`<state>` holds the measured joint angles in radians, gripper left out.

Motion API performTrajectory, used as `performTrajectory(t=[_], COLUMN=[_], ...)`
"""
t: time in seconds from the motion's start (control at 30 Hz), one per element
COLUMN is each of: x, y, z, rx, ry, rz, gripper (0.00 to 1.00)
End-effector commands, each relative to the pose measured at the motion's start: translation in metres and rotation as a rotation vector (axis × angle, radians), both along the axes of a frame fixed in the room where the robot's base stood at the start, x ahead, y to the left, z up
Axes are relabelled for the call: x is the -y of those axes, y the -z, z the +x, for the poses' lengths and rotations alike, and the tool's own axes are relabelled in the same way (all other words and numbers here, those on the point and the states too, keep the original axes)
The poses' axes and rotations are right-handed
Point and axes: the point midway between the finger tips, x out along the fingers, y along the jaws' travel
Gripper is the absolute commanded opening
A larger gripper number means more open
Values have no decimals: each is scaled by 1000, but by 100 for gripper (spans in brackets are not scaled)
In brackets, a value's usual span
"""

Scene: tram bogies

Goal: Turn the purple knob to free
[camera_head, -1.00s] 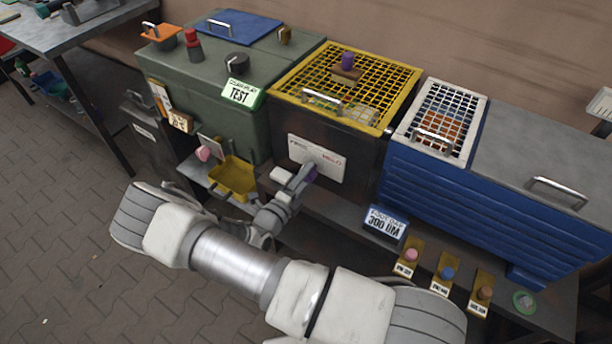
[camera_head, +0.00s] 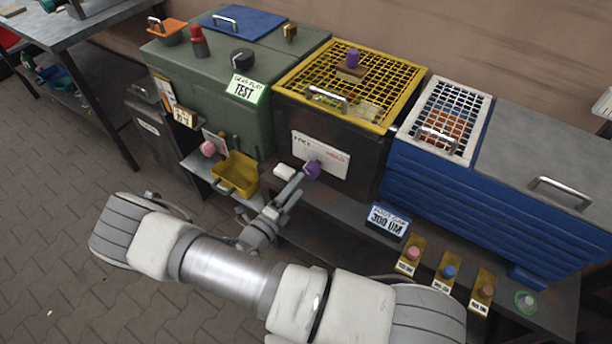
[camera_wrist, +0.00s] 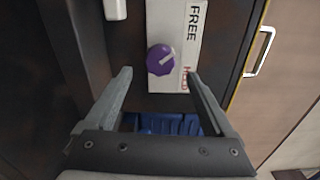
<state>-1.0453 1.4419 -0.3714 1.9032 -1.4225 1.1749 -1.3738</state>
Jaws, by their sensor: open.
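The purple knob (camera_head: 312,170) sits on a white label plate (camera_head: 333,157) on the dark front of the yellow-topped box. In the wrist view the knob (camera_wrist: 160,60) is fully visible, with a pale pointer line slanting to the upper right. The plate (camera_wrist: 172,20) reads FREE near the top and a red word, apparently HELD, lower down beside the knob. My gripper (camera_head: 294,182) is just in front of the knob. In the wrist view its two fingers (camera_wrist: 159,76) are spread wide, with nothing between them; the knob appears just beyond their tips, apart from both.
A white block (camera_head: 285,171) juts out left of the plate. A yellow bin (camera_head: 236,172) and a pink knob (camera_head: 208,148) are further left. A 300 UM sign (camera_head: 387,220) stands on the shelf at right.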

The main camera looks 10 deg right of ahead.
Motion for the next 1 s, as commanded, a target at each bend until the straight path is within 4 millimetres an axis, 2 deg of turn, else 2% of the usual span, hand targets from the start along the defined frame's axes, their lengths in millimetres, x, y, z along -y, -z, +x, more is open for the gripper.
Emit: performTrajectory(t=[0.03,0.2,0.43,0.63,1.0], x=[-11,-40,-67,-76,-76], y=[0,0,0,0,0], z=[-9,-39,-66,-75,-75], rx=[-1,-1,-1,1,0], ry=[-4,-4,-2,-1,-1], rz=[3,1,2,1,0], gripper=[88,88,88,88,88])
